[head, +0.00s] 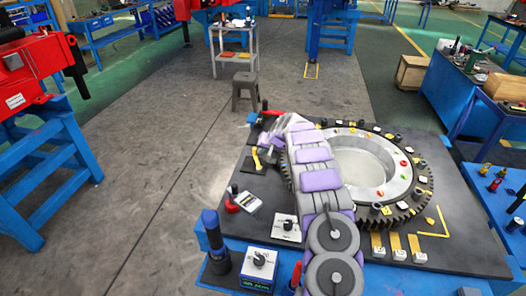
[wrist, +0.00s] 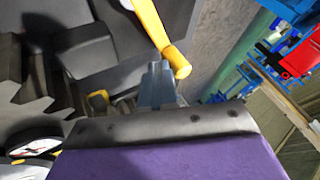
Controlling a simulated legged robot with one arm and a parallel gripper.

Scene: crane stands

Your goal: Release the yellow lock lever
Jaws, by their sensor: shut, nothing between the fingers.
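The yellow lock lever (wrist: 158,34) runs from the top of the wrist view down to a rounded end near the middle. In the head view a small yellow part (head: 257,161), which looks like the same lever, stands on the dark plate left of the gear ring. My gripper (wrist: 158,72) is shut and empty, its grey fingertips close beside the lever's rounded end. I cannot tell whether they touch it. In the head view my gripper (head: 267,141) is small and partly hidden by my own arm, just above the yellow part.
The large toothed ring (head: 424,180) lies on the dark work plate (head: 460,245), with several small parts on it. Gear teeth (wrist: 35,85) show left in the wrist view. A gauge (wrist: 35,141) is below them. A stool (head: 245,84) stands behind the bench. Open floor (head: 150,150) lies left.

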